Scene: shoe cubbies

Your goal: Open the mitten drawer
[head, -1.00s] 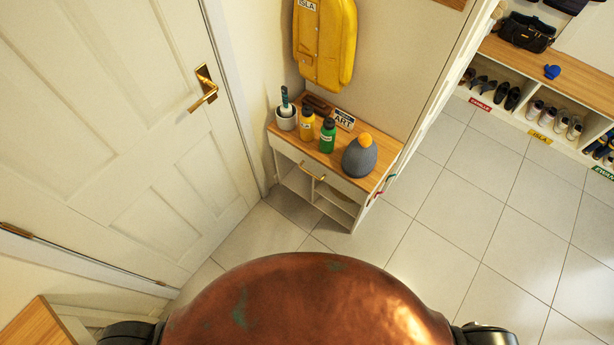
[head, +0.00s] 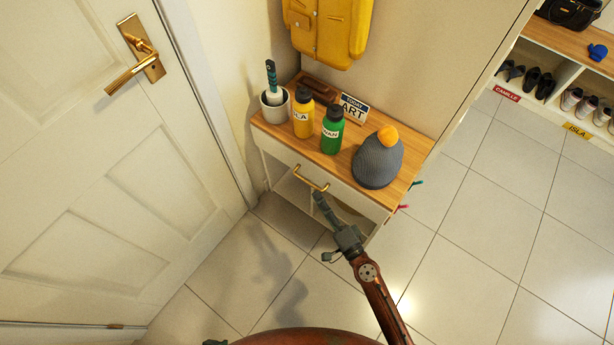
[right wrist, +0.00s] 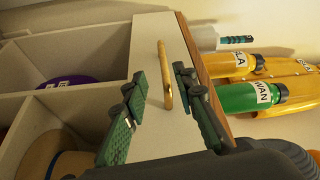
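The drawer (head: 347,190) is a white front under the wooden top of a small cabinet; it looks shut. Its brass bar handle (head: 310,178) also shows upright in the right wrist view (right wrist: 165,75). My right gripper (head: 319,197) is just in front of and below the handle in the head view. In the right wrist view its two green-grey fingers (right wrist: 159,82) are open, one on each side of the handle, with nothing held. I cannot tell whether they touch it.
A yellow bottle (head: 303,113), a green bottle (head: 332,130), a grey knitted hat (head: 378,160) and a white pot (head: 274,104) stand on the cabinet top (head: 325,163). Open compartments lie below the drawer. A white door (head: 90,180) is at left. Floor at right is clear.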

